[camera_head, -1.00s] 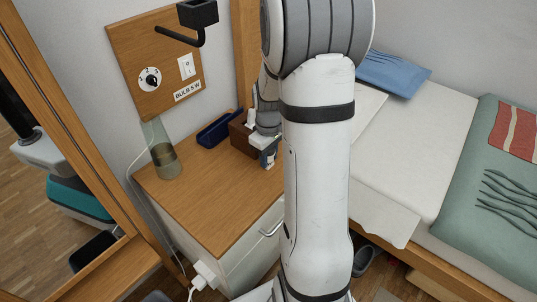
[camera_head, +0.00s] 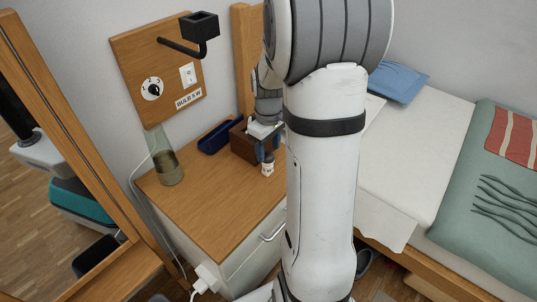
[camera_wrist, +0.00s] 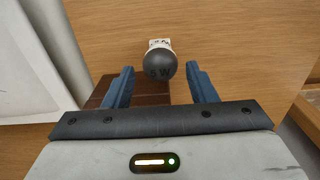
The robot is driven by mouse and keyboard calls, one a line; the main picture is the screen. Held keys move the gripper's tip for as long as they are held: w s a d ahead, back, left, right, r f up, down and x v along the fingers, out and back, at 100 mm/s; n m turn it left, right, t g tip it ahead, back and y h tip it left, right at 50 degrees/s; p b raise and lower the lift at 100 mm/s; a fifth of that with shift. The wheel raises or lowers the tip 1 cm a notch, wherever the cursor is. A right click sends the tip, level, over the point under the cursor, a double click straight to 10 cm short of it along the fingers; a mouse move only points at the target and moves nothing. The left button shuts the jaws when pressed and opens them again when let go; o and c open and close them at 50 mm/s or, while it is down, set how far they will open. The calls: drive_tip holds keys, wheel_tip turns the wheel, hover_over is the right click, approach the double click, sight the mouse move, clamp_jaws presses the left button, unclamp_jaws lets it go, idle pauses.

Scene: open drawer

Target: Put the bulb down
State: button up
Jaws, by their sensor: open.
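Nothing is held.
A brown box (camera_head: 243,146) with white tissue stands close behind the bulb. A blue tray (camera_head: 217,136) and a glass vase (camera_head: 167,167) are farther left. A wall board (camera_head: 160,75) with dial, switch and black lamp arm (camera_head: 185,46) is above. The cabinet's front is clear.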

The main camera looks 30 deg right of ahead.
wheel_tip(320, 180, up, 7)
drive_tip(key=shift+f+p, duration=0.15)
drive_tip(key=shift+p, duration=0.65)
drive_tip(key=s+a+r+m+t, duration=0.1)
drive_tip(key=s+a+m, duration=0.3)
drive_tip(key=s+a, duration=0.9)
drive_tip(key=shift+s+a+r, duration=0.2)
drive_tip(key=shift+s+r, duration=0.7)
drive_tip(key=shift+s, duration=0.3)
drive_tip(key=shift+c, duration=0.2)
